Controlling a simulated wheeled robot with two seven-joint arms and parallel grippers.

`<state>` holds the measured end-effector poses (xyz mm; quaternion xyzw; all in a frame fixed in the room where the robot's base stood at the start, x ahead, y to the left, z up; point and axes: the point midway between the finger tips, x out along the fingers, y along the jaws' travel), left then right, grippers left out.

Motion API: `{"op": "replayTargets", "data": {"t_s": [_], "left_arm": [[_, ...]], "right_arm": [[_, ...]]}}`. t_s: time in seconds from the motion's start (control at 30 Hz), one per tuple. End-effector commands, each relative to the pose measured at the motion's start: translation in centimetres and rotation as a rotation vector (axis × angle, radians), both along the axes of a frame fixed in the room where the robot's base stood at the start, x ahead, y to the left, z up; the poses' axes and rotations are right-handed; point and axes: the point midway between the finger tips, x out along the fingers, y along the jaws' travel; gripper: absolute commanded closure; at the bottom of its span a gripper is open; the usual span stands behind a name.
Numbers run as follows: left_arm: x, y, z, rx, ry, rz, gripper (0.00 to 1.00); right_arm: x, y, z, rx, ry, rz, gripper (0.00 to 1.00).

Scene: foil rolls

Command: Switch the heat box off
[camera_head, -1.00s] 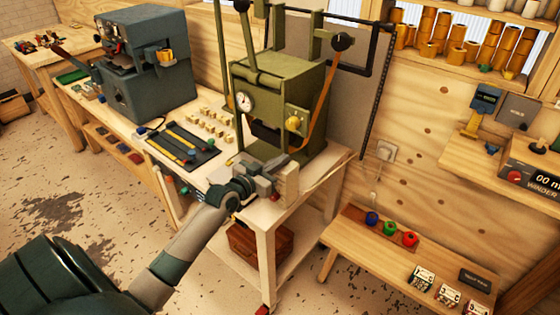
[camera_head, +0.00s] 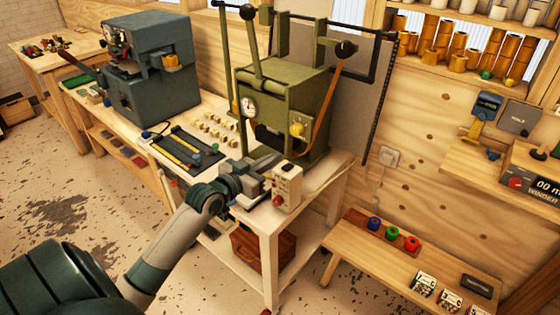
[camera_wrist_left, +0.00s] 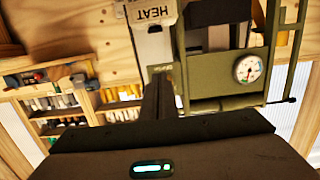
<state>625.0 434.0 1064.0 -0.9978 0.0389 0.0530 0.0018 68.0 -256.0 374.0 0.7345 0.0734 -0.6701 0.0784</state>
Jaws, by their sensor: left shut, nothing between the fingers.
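The heat box (camera_head: 287,188) is a small cream box at the front right corner of the workbench. A red button or knob shows low on its front and a darker fitting near its top; its on or off state cannot be told. My left gripper (camera_head: 272,162) is shut and empty, just left of and behind the box's top. Its dark fingers (camera_wrist_left: 157,97) point towards the box in the wrist view; contact cannot be told. My right gripper is out of view.
The green press (camera_head: 285,95) with a gauge and long lever stands close behind my left gripper. A black tray (camera_head: 183,150) and small blocks lie left. The floor in front is open.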

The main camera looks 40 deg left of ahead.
Motion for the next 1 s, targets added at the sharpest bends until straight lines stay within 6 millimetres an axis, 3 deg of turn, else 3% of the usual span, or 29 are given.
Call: {"op": "replayTargets", "data": {"t_s": [0.1, 0.3, 1.0], "left_arm": [[-1.5, 0.1, 0.4, 0.002, 0.0, -0.001, 1.0], [-2.7, 0.2, 1.0, 0.0, -0.001, 0.0, 1.0], [-2.9, 0.0, 0.8, 0.0, 0.007, -0.001, 1.0]], "right_arm": [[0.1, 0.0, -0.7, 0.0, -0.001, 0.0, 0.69], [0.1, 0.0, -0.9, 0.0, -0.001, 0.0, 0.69], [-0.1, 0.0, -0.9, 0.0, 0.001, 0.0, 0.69]]}}
